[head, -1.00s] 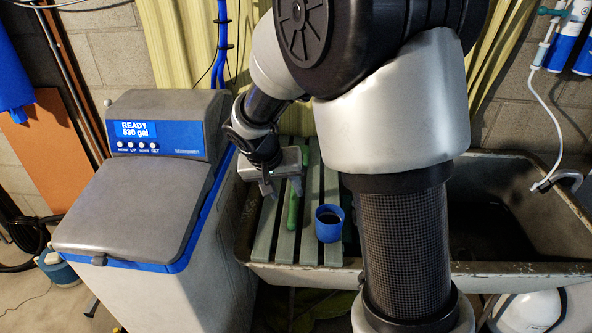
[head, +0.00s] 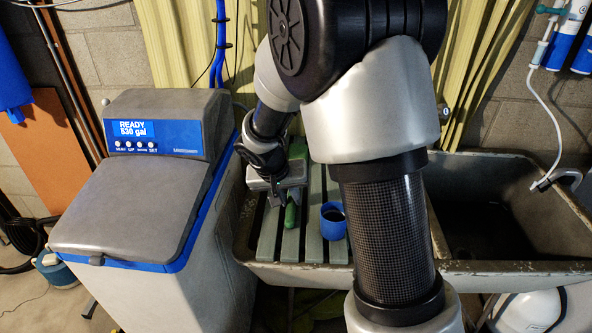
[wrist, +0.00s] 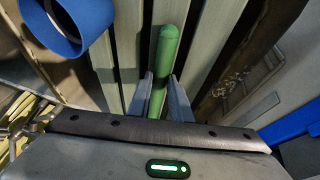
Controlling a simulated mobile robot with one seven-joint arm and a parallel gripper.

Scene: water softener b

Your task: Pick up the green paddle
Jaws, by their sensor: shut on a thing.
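The green paddle (head: 291,213) is at the slatted rack over the sink; its rounded end shows below my gripper, and a wider green part shows behind my gripper in the head view. In the wrist view the rounded green end (wrist: 167,45) points away between the two fingers. My gripper (head: 281,198) is shut on the paddle, with one finger on each side of it (wrist: 160,95). My gripper hides the middle of the paddle in the head view. I cannot tell whether the paddle touches the slats.
A blue cup (head: 333,221) stands on the slats (head: 313,235) just right of the paddle, and it also shows in the wrist view (wrist: 68,28). The water softener (head: 140,200) stands close on the left. The open sink basin (head: 490,225) is at the right.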

